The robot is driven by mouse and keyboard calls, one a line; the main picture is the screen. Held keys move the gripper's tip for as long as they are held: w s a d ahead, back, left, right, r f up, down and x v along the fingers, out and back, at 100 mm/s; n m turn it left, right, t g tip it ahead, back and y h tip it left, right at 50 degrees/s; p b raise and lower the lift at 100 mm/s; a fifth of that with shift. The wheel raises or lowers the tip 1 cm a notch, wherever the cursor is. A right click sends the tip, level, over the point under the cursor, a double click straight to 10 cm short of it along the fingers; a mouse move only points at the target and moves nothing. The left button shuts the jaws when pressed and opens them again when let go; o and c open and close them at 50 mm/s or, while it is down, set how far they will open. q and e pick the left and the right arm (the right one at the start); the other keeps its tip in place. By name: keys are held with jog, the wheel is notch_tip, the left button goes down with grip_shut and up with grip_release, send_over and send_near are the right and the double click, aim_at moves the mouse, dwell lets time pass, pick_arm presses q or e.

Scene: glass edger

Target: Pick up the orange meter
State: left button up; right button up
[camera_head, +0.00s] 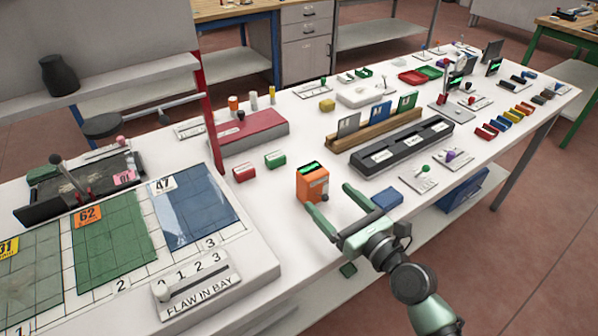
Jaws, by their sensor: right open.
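The orange meter (312,187) stands upright on the white bench, right of the glass bay board. It is a small orange box with a green display on its sloped top and a dark knob on its side. My right gripper (334,207) is open at the meter's right front side. One finger reaches in front of the meter's lower edge and the other lies to its right. The fingers look empty; I cannot tell whether one touches the meter. My left gripper is not in view.
A red block (244,173) and a green block (275,159) lie behind left of the meter. A blue block (388,198) lies right of my gripper. A black tray (402,148) and the "FLAW IN BAY" panel (199,287) stand nearby. The bench's front edge is close.

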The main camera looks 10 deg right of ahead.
aim_at(319, 186)
jog(key=shift+w+a, duration=0.15)
jog(key=shift+w, duration=0.3)
jog(key=shift+w+a, duration=0.1)
jog(key=shift+w, duration=0.25)
jog(key=shift+p+x, duration=0.3)
jog(key=shift+x, duration=0.8)
jog(key=x, duration=0.3)
jog(key=shift+w, duration=0.35)
jog(key=shift+w+a, duration=0.1)
jog(key=shift+w, duration=0.1)
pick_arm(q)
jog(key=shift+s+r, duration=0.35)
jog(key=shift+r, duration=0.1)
pick_arm(e)
jog(key=shift+r, duration=0.1)
jog(key=c, duration=1.7)
jog(key=shift+r, duration=0.1)
